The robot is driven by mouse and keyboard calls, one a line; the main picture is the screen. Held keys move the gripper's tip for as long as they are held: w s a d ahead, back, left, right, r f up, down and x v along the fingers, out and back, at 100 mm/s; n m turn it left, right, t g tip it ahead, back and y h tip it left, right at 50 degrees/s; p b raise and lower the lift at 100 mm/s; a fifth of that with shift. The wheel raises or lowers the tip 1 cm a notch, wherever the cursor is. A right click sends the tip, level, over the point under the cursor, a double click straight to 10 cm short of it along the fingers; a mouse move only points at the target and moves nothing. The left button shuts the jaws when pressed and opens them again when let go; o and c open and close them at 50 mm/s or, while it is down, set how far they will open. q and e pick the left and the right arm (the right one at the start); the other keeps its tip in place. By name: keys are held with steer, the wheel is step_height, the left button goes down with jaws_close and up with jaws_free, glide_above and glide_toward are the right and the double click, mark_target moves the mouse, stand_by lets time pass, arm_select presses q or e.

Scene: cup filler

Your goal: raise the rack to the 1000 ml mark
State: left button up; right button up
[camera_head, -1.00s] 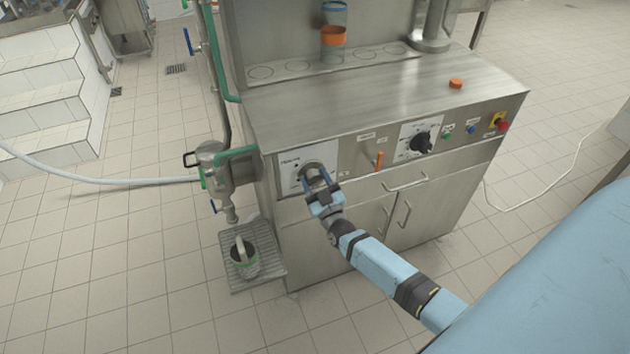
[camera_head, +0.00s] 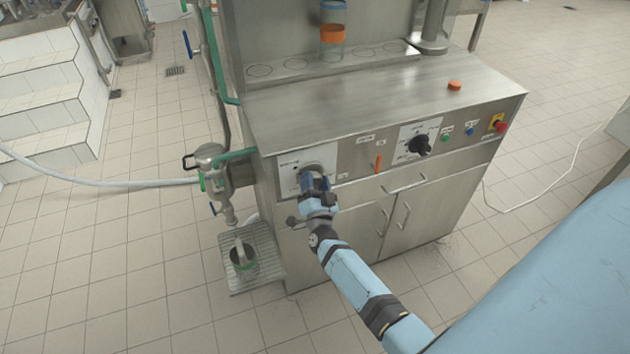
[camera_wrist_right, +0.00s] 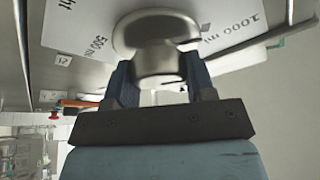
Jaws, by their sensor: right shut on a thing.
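The rack (camera_head: 264,240) is a metal grating low on the machine's left side. The round grey knob (camera_head: 311,169) sits on a white scale plate (camera_head: 288,160) at the panel's left. My right gripper (camera_head: 313,182) is shut on this knob. In the right wrist view the knob (camera_wrist_right: 153,45) is between the fingers, with "500 ml" on the plate left of it and "1000 ml" right of it. The knob's exact setting is unclear. My left gripper is out of view.
Right of the knob are an orange lever (camera_head: 378,163), a black dial (camera_head: 420,144) and several buttons. Cabinet handles (camera_head: 405,184) stick out below. A white hose (camera_head: 100,183) runs in from the left. The tiled floor in front is open.

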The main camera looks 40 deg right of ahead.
steer(key=shift+m+h, duration=0.3)
steer(key=shift+m, duration=0.5)
steer(key=shift+g, duration=0.3)
steer(key=o, duration=0.9)
